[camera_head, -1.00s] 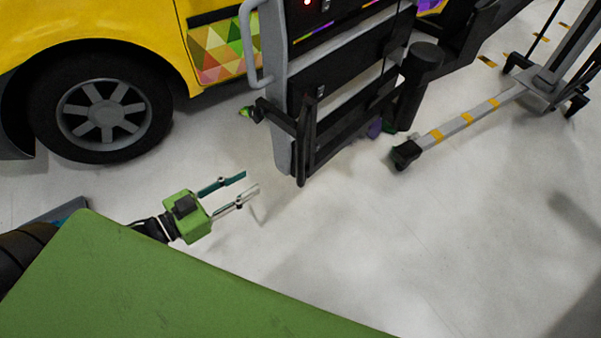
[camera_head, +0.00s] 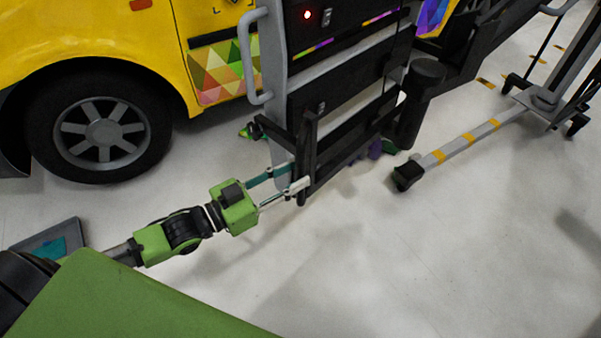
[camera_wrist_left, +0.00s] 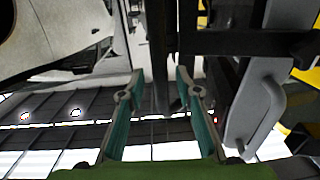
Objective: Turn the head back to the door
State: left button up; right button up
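The yellow vehicle (camera_head: 120,45) stands at the upper left of the head view, with a dark wheel. Its lower side panel (camera_head: 218,68) carries colourful triangles; I cannot tell for sure whether this is the door. My left gripper (camera_head: 290,177) reaches in from the left, its two teal fingers apart. Its tips overlap the foot of the black machine (camera_head: 340,90) in the picture; contact cannot be told. In the left wrist view the gripper (camera_wrist_left: 158,80) is open, with nothing held between the fingers. My right gripper is out of view.
The machine's grey side handle (camera_head: 253,55) also shows in the left wrist view (camera_wrist_left: 262,115). A wheeled stand with a grey and yellow-marked leg (camera_head: 465,140) is at the right. A dark tray (camera_head: 50,243) lies at the left. The pale floor (camera_head: 420,250) in front is clear.

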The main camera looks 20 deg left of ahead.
pick_arm(q)
jog(key=shift+x, duration=1.35)
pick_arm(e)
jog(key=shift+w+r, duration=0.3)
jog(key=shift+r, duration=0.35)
